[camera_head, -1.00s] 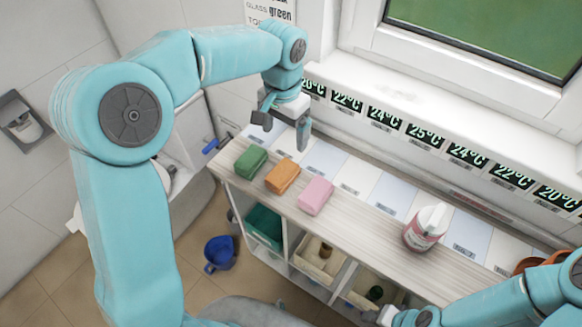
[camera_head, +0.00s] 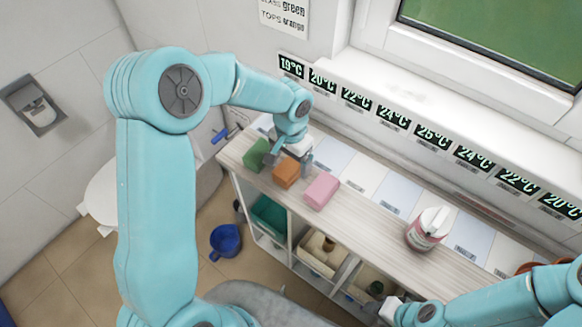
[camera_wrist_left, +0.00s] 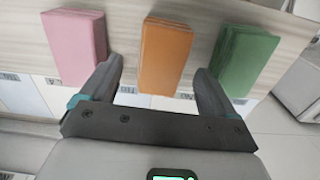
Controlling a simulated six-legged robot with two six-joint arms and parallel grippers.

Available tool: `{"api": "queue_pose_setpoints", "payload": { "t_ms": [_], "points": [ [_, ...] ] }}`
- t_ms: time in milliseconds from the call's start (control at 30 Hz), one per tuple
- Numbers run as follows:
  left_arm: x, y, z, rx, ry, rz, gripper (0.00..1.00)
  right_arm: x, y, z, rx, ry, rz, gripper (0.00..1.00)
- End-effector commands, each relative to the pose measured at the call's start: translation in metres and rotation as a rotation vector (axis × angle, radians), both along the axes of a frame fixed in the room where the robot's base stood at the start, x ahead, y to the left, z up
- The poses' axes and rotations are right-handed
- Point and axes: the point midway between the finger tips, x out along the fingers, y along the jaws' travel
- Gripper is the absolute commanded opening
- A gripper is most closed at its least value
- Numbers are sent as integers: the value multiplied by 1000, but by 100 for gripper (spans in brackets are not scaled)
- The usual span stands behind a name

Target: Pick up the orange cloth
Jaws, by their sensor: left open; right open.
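The orange cloth (camera_head: 287,172) is a folded block on the cart top, between the green cloth (camera_head: 256,154) and the pink cloth (camera_head: 321,190). My left gripper (camera_head: 289,163) is open and low over the orange cloth. In the left wrist view the orange cloth (camera_wrist_left: 165,55) shows between the open fingers of my left gripper (camera_wrist_left: 160,85), with gaps on both sides. The pink cloth (camera_wrist_left: 75,45) lies left of the fingers and the green cloth (camera_wrist_left: 243,60) right of them. My right gripper (camera_head: 390,312) is at the bottom, small in view and away from the cloths.
A pink and white bottle (camera_head: 427,230) stands further right on the wooden cart top (camera_head: 375,225). Terracotta pots (camera_head: 530,267) show at the right edge. A blue bucket (camera_head: 226,241) is on the floor. A wall with temperature displays (camera_head: 395,118) runs behind the cart.

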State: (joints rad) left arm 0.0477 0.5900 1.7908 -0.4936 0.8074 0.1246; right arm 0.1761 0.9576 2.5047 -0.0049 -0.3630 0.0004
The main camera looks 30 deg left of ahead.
Motion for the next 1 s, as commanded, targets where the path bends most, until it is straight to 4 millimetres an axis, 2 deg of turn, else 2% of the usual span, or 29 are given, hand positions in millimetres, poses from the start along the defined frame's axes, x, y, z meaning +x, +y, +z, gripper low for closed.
{"api": "queue_pose_setpoints", "payload": {
  "t_ms": [33, 200, 433, 467, 600, 633, 1000],
  "points": [
    [-3, -1, -6, 0, 5, 0, 89, 0, 0, 7, 0, 0, 0, 43],
    [-1, -1, -26, 0, 1, 1, 89, 0, 0, 8, 0, 0, 0, 43],
    [0, -1, -29, 0, -1, 1, 89, 0, 0, 8, 0, 0, 0, 43],
    [0, -1, -29, 0, -1, 1, 83, 0, 0, 8, 0, 0, 0, 43],
    [0, -1, -29, 0, -1, 1, 37, 0, 0, 8, 0, 0, 0, 43],
    [0, -1, -29, 0, -1, 1, 34, 0, 0, 8, 0, 0, 0, 43],
    [0, -1, -23, 1, -2, 1, 34, 0, 0, 7, 0, 0, 0, 43]
  ]
}}
